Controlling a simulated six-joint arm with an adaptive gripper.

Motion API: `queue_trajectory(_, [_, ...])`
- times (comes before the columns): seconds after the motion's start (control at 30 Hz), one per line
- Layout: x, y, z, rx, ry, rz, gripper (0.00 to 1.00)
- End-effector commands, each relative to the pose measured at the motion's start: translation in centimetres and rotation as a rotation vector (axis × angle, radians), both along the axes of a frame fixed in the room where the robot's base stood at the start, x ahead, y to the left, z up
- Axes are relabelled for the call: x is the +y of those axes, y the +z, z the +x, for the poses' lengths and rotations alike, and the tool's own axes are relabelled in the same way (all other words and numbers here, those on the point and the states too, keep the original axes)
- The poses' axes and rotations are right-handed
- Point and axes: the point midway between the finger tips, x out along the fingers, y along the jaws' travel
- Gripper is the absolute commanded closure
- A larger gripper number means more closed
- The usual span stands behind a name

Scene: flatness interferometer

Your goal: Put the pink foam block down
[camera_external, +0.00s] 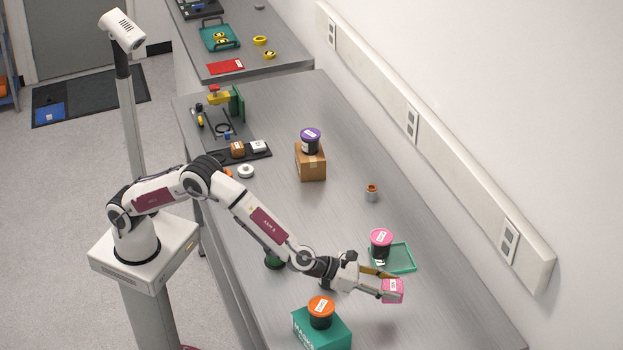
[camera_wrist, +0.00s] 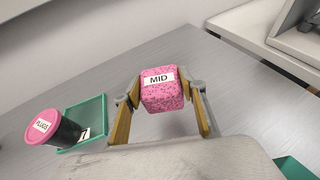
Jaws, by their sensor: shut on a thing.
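The pink foam block (camera_external: 392,291) is a speckled cube with a white label, which reads "MID" in the wrist view (camera_wrist: 161,89). My gripper (camera_wrist: 162,92) is shut on the block, one finger on each side. In the external view my gripper (camera_external: 388,283) holds it over the grey table (camera_external: 440,320), near the front right. The block looks raised, with a faint shadow on the table below it. Its underside is hidden.
A pink-lidded black tub (camera_external: 381,243) labelled "PLUGS" stands at a green tray (camera_external: 403,257) just behind my gripper. An orange-lidded tub (camera_external: 321,312) sits on a teal box (camera_external: 322,330) to the left. A small orange-topped cup (camera_external: 371,193) stands farther back. Bare table lies around the block.

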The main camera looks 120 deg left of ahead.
Motion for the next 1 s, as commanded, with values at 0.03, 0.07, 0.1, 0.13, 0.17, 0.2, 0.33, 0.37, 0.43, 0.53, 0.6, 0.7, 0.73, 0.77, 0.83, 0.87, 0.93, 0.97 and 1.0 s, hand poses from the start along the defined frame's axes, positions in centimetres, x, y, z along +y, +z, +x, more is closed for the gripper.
queue_trajectory(0.03, [0.0, -0.4, 0.0, 0.001, 0.0, 0.0, 0.67])
queue_trajectory(0.07, [0.0, -0.6, 0.0, 0.001, 0.0, 0.0, 0.67])
queue_trajectory(0.1, [0.0, -0.8, 0.0, 0.003, -0.001, 0.001, 0.67])
queue_trajectory(0.13, [0.0, -1.0, 0.0, 0.002, 0.0, 0.0, 0.67])
queue_trajectory(0.17, [0.0, -1.2, 0.0, 0.002, 0.0, 0.0, 0.67])
queue_trajectory(0.2, [0.0, -1.5, 0.0, 0.002, -0.002, 0.001, 0.67])
queue_trajectory(0.33, [0.0, -2.5, 0.0, 0.001, -0.002, 0.001, 0.67])
queue_trajectory(0.37, [0.0, -2.7, 0.0, 0.003, -0.001, 0.001, 0.67])
queue_trajectory(0.43, [0.0, -3.2, 0.0, 0.001, 0.0, 0.0, 0.67])
queue_trajectory(0.53, [0.0, -3.9, 0.0, 0.001, -0.001, -0.001, 0.67])
queue_trajectory(0.6, [0.0, -4.4, 0.0, 0.001, -0.002, 0.001, 0.67])
queue_trajectory(0.7, [0.0, -5.1, 0.0, 0.002, -0.001, -0.001, 0.67])
queue_trajectory(0.73, [0.0, -5.3, 0.0, 0.002, -0.001, -0.001, 0.67])
queue_trajectory(0.77, [0.0, -5.4, 0.0, 0.002, -0.001, 0.0, 0.67])
queue_trajectory(0.83, [0.0, -5.6, 0.0, 0.001, -0.001, 0.0, 0.67])
queue_trajectory(0.87, [0.0, -5.7, 0.0, 0.0, -0.001, 0.0, 0.67])
queue_trajectory(0.93, [0.0, -5.9, 0.0, 0.0, -0.001, 0.0, 0.67])
queue_trajectory(0.97, [0.0, -5.9, 0.0, -0.001, -0.001, -0.001, 0.67])
queue_trajectory(1.0, [0.0, -6.0, 0.0, -0.001, -0.001, -0.001, 0.67])
